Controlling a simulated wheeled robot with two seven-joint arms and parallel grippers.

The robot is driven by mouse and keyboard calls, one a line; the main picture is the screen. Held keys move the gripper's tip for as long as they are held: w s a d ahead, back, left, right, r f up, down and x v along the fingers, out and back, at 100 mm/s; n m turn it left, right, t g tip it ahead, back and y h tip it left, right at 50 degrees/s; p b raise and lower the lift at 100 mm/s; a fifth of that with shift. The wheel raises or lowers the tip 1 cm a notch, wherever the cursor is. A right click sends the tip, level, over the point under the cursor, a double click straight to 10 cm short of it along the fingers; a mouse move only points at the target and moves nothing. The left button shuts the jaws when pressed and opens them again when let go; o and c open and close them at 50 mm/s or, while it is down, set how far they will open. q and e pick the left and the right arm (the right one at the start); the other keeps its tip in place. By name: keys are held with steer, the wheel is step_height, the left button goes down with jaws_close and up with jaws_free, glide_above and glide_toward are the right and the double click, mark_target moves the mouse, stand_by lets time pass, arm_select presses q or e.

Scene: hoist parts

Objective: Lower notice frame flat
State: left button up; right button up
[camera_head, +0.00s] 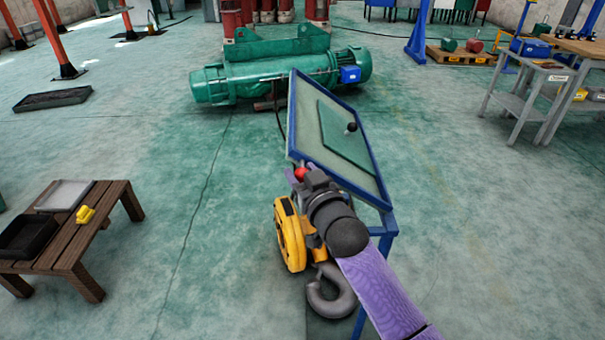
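The notice frame (374,173) is a blue-rimmed, pale panel with a green sheet (338,135) and a dark round knob (351,127) on its face. It stands tilted on a blue stand (386,240). My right arm comes in from the bottom right, and my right gripper (303,178) is at the frame's near left lower corner, beside a red ball (301,173). Its fingers are mostly hidden by the wrist, so I cannot tell whether they are open or touching the frame. My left gripper is not in view.
A yellow hoist block (291,234) with a grey hook (331,292) is just below my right wrist. A green hoist drum (262,78) lies behind the frame. A low wooden table (70,232) is at left, a grey cart (522,104) at right.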

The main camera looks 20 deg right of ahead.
jaws_close()
stand_by(0.5)
stand_by(0.3)
stand_by(0.3)
